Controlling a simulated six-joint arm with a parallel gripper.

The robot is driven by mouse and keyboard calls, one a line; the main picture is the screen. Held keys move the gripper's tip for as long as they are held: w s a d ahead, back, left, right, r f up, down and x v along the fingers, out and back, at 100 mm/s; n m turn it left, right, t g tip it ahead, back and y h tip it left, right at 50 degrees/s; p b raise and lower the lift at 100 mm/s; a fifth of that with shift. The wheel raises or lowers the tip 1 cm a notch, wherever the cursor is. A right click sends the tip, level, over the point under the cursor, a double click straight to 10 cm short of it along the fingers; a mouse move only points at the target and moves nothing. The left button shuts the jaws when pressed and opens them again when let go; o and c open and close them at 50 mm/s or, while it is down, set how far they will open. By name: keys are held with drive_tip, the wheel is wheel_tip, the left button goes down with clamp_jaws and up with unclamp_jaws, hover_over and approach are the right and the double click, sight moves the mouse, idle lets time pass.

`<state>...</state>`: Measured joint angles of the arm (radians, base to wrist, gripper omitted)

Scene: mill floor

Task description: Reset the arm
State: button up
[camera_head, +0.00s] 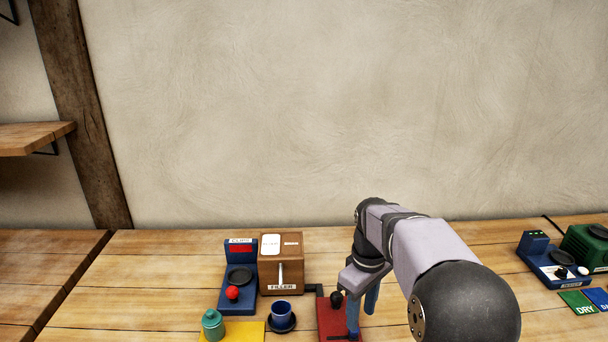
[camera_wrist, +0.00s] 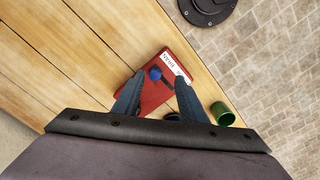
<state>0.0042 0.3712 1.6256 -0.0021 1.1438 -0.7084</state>
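A small blue item (camera_wrist: 155,73) and a white label (camera_wrist: 174,65) are on that board in the wrist view. The board's far part is hidden by my fingers and gripper body.
Left of my gripper are a blue cup on a saucer (camera_head: 282,311), a wooden filler box (camera_head: 280,272), a blue scale-like stand (camera_head: 238,300) and a teal jar (camera_head: 213,325). A green cup (camera_wrist: 222,113) shows in the wrist view. Blue and green devices (camera_head: 548,266) stand far right.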

drive_tip(key=s+f+m, duration=0.3)
drive_tip(key=s+m, duration=0.1)
drive_tip(key=s, duration=0.6)
drive_tip(key=s+f+m, duration=0.4)
drive_tip(key=s, duration=0.7)
drive_tip(key=shift+f, duration=0.25)
drive_tip(key=shift+s+a, duration=0.1)
idle(2.2)
